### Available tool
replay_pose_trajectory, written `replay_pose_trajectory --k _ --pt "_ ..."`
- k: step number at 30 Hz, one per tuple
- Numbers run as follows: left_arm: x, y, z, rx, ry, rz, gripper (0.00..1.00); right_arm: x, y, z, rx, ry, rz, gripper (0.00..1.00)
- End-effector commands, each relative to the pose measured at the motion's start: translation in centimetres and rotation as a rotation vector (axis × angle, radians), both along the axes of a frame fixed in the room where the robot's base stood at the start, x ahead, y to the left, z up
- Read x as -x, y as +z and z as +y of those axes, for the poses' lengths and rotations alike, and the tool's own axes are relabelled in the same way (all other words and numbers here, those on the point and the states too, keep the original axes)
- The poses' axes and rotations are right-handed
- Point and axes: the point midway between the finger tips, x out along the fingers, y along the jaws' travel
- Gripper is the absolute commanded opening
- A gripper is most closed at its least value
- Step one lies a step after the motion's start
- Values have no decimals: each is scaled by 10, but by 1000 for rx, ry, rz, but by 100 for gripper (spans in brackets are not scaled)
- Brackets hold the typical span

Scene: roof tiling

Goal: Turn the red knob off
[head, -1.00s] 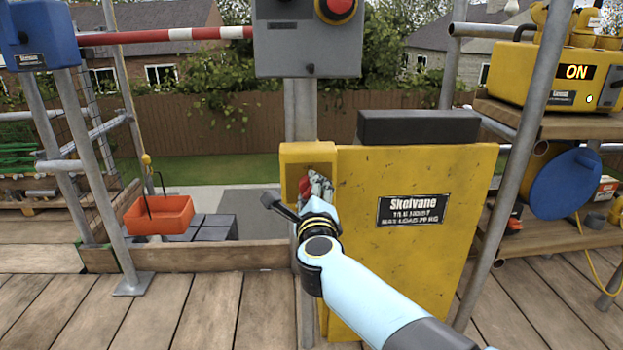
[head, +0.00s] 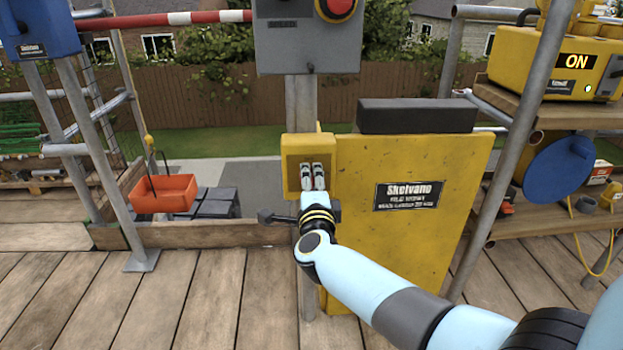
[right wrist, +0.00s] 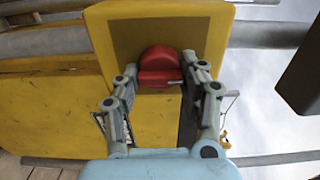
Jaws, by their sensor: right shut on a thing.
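The red knob (right wrist: 159,66) sits in the recessed face of a yellow box (right wrist: 105,40), clear in the right wrist view. In the head view the same yellow box (head: 292,152) is fixed at the post beside the yellow Skelvano panel (head: 440,165). My right gripper (head: 312,176) is in front of the box and hides the knob there. In the right wrist view the right gripper (right wrist: 160,72) has one finger on each side of the knob and is shut on it. My left gripper is not in view.
A grey control box with a red button (head: 340,7) hangs above on the post. A yellow machine with an ON display (head: 577,60) stands on the shelf at right. An orange tub (head: 163,193) is at left. The plank floor in front is clear.

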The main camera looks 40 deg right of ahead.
Motion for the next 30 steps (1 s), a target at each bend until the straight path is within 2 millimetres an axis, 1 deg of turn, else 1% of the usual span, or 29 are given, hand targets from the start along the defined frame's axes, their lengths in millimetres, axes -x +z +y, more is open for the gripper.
replay_pose_trajectory --k 12,13,18,24,26,30 --pt "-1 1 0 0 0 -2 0 0 -2 1 5 1 7 10" --pt "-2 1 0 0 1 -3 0 0 -2 1 5 1 7 43" --pt "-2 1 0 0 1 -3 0 0 -1 1 6 1 6 65" --pt "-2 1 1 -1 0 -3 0 0 -1 0 5 0 5 65" --pt "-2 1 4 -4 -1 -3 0 1 -1 1 5 0 5 65" --pt "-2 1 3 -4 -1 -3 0 10 -1 7 3 1 4 65"
